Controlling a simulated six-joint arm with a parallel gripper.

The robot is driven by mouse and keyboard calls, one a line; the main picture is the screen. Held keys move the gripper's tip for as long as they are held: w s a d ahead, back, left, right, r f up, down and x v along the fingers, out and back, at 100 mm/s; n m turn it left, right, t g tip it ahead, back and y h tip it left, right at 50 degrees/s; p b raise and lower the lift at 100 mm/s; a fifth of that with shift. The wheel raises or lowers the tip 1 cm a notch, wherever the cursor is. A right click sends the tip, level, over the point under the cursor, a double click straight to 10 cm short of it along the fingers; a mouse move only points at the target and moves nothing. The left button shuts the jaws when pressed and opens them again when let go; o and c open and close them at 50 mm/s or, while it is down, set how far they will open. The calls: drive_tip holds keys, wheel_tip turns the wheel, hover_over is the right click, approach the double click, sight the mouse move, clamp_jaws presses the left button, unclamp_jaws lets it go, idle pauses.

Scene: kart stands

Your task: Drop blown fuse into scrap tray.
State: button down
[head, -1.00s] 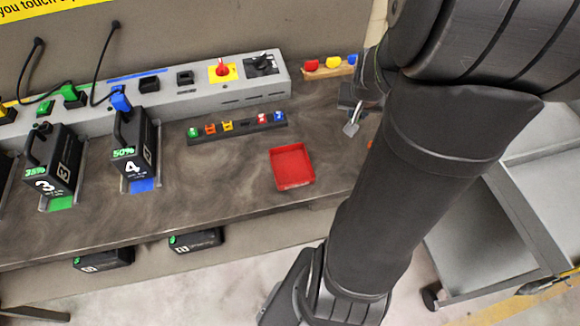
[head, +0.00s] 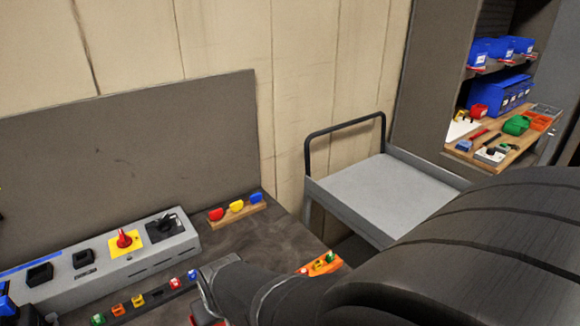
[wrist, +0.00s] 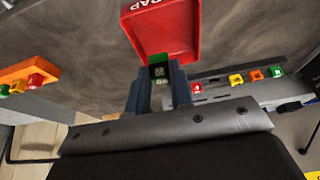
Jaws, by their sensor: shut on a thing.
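My gripper (wrist: 158,88) is shut on a small green-and-dark fuse (wrist: 160,69), which shows between the fingertips in the wrist view. The red scrap tray (wrist: 168,25), with lettering partly cut off, lies just beyond the fingertips. The fuse overlaps the tray's edge in that view; its height above the tray is hard to judge. In the head view my arm covers most of the tray, and only a red sliver (head: 205,320) shows at the bottom. The fuse and fingertips cannot be made out there.
A black fuse rack (head: 155,297) holds several coloured fuses beside the tray. An orange holder (head: 320,265) with small coloured pieces sits at the bench's right end. A grey switch panel (head: 100,262) stands behind the rack. A grey cart (head: 385,190) stands beyond the bench.

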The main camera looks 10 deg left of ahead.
drive_tip(key=shift+f, duration=1.9)
drive_tip(key=c, duration=1.2)
unclamp_jaws()
drive_tip(key=v, duration=1.7)
drive_tip(key=shift+d+r, duration=0.1)
drive_tip(key=shift+r, duration=0.1)
drive_tip(key=shift+x, duration=7.2)
